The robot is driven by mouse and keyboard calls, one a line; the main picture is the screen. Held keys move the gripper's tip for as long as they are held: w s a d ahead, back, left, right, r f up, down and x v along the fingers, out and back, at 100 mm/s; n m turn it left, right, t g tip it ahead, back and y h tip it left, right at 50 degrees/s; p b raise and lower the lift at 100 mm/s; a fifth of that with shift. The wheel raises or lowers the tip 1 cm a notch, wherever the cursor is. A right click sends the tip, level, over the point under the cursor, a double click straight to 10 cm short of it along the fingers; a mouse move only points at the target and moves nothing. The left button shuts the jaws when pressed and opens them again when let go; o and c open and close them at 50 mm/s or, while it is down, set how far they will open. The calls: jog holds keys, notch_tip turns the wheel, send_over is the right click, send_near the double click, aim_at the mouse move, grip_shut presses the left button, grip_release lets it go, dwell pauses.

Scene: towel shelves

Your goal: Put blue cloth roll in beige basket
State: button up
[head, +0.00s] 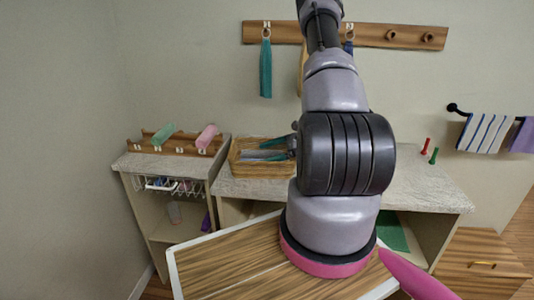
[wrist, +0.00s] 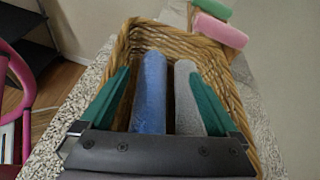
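The beige wicker basket (wrist: 245,110) stands on the speckled counter; it also shows in the head view (head: 262,171). In the wrist view, the blue cloth roll (wrist: 151,92) lies lengthwise inside it, beside a grey roll (wrist: 187,95). My gripper (wrist: 158,74) is open over the basket, its two green fingers spread wide. Both rolls lie between the fingers in the picture, with a gap left of the blue one. I cannot tell whether the right finger touches the grey roll. In the head view, my gripper (head: 266,150) is at the basket, partly hidden by my arm.
A green roll (head: 161,134) and a pink roll (head: 207,137) sit on a wooden rack left of the basket. A red peg (head: 425,145) and a green one stand on the counter at right. A teal towel (head: 265,68) hangs above the basket.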

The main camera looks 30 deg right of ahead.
jog(key=shift+s+a+f, duration=0.2)
jog(key=shift+f, duration=0.15)
jog(key=shift+w+r, duration=0.1)
jog(key=shift+r, duration=0.35)
jog(key=v, duration=1.2)
jog(key=shift+w+d+r, duration=0.15)
jog(key=shift+w, duration=0.05)
jog(key=a+r+n+g, duration=0.45)
jog(key=a+r, duration=0.25)
jog(key=r, duration=0.3)
jog(key=s+a+r+n+t+h, duration=0.2)
jog(key=s+a+r+n+h, duration=0.2)
jog(key=r, duration=0.7)
jog(key=s+a+r+n+t+h, duration=0.2)
jog(key=s+a+r+n+h, duration=0.3)
jog(key=s+a+r+n, duration=0.3)
jog(key=a+r+n, duration=0.1)
jog(key=a+r, duration=0.2)
jog(key=r, duration=0.1)
jog(key=shift+s, duration=0.2)
